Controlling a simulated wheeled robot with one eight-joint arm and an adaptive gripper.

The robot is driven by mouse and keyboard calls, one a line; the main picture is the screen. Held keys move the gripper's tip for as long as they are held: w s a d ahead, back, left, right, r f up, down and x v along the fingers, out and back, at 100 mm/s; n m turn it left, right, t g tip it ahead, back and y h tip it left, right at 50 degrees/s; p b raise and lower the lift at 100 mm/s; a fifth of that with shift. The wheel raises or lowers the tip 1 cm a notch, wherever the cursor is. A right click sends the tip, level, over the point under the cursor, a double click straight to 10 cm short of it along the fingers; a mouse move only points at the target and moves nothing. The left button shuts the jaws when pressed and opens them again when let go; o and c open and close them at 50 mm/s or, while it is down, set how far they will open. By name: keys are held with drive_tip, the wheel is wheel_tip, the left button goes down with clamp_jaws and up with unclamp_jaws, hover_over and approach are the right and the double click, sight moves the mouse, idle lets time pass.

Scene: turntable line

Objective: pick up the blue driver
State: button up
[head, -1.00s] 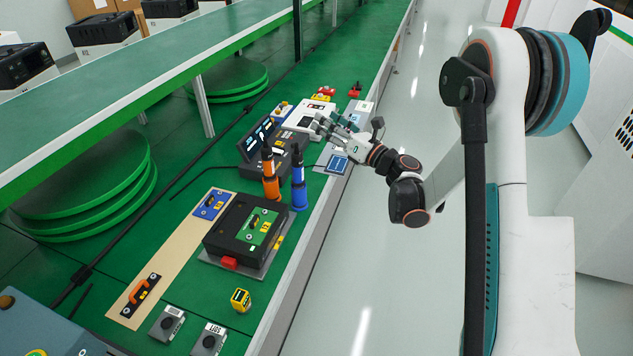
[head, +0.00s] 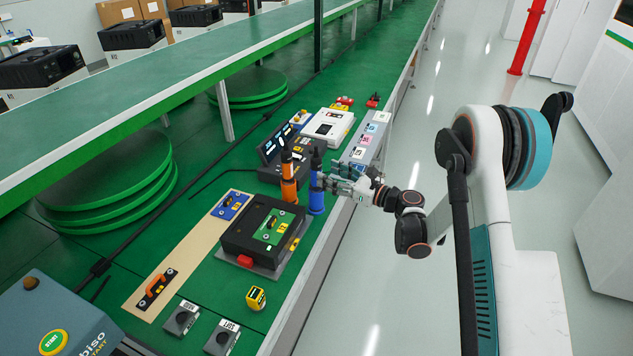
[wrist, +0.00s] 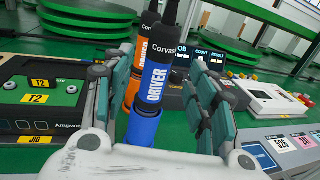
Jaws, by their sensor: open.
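The blue driver (head: 316,184) stands upright at the right edge of the green bench, beside the orange driver (head: 289,178). In the wrist view the blue driver (wrist: 152,85), lettered DRIVER, stands between the two fingers of my gripper (wrist: 162,98). The fingers are apart, with visible space on the driver's right side; I cannot tell whether the left finger touches it. In the head view my gripper (head: 338,182) is at the driver's right side. The orange driver (wrist: 133,70) is just behind the blue one and partly hidden by it.
The black jig box (head: 262,232) with a green plate is to the left of the drivers. A display console (head: 284,152), a white device (head: 328,125) and a tray with labelled cells (head: 362,146) lie behind. The aisle floor is clear.

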sight(316, 168)
drive_tip(key=shift+b+x, duration=1.05)
drive_tip(key=shift+x, duration=1.85)
drive_tip(key=shift+s+r, duration=0.1)
clamp_jaws()
